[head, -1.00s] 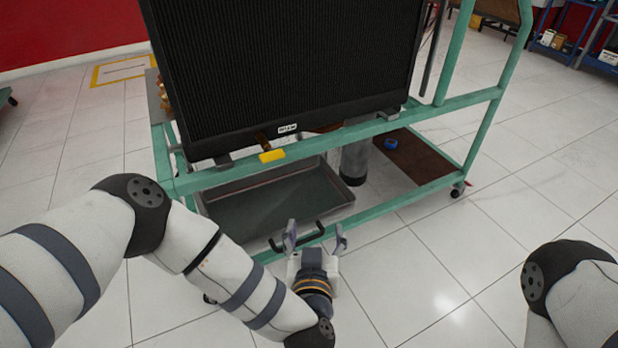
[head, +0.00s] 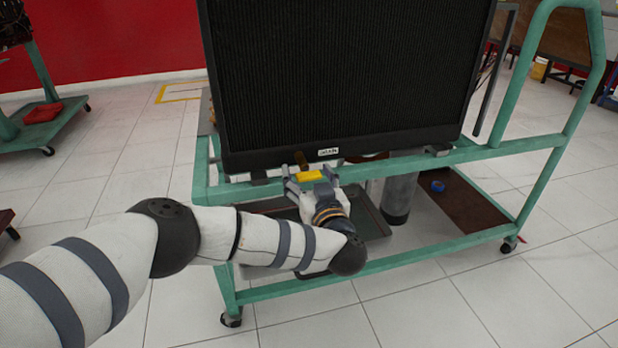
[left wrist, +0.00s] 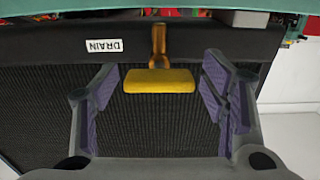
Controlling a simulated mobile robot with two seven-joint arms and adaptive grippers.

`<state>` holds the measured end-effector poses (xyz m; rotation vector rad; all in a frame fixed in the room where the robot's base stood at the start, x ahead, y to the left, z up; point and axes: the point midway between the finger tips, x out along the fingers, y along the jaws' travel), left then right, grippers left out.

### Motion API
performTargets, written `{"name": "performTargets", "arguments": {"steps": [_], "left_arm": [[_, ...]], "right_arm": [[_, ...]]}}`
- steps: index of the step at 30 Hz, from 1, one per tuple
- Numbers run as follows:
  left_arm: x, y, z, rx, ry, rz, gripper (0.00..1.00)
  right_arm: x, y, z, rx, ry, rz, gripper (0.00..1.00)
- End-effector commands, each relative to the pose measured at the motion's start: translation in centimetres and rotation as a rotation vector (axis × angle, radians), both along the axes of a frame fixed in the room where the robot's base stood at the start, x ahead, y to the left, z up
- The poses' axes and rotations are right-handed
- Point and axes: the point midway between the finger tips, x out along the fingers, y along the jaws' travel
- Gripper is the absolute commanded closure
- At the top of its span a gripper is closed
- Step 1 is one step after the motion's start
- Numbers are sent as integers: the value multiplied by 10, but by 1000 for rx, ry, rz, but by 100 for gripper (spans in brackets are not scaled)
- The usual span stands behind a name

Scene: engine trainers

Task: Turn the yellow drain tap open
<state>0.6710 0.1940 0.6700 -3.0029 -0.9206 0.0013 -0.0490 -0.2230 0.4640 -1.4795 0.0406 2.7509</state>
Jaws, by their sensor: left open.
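The yellow drain tap (head: 309,176) hangs below the bottom edge of the black radiator (head: 345,75), on a short brass stem. In the left wrist view the tap's yellow handle (left wrist: 159,80) lies crosswise between my open fingers, with a gap on both sides. A white DRAIN label (left wrist: 104,46) is beside the stem there. My left gripper (head: 310,180) is open around the handle. In the left wrist view the purple-padded fingers of my left gripper (left wrist: 160,95) hold nothing. My right gripper is not in view.
A green wheeled frame (head: 400,258) carries the radiator; its upper rail runs close to the tap. A grey drain tray (head: 375,222) lies below, partly hidden by my left arm. A grey cylinder (head: 398,198) stands right of the tray. White floor lies in front.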

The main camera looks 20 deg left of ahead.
Motion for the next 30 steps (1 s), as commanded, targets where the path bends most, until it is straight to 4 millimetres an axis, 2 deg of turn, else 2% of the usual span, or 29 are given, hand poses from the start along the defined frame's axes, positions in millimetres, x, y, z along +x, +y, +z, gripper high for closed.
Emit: {"name": "performTargets", "arguments": {"steps": [5, 8, 12, 22, 30], "left_arm": [[0, 0, 1, 0, -1, 0, 33], [0, 0, 1, -1, -1, 0, 51], [0, 0, 0, -1, -1, 0, 82], [0, 0, 1, -26, -19, -1, 82], [0, 0, 1, -160, -111, -1, 82]], "right_arm": [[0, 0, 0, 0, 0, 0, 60], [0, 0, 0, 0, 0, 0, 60], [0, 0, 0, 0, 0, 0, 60], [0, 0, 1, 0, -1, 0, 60], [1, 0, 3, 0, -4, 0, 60]]}}
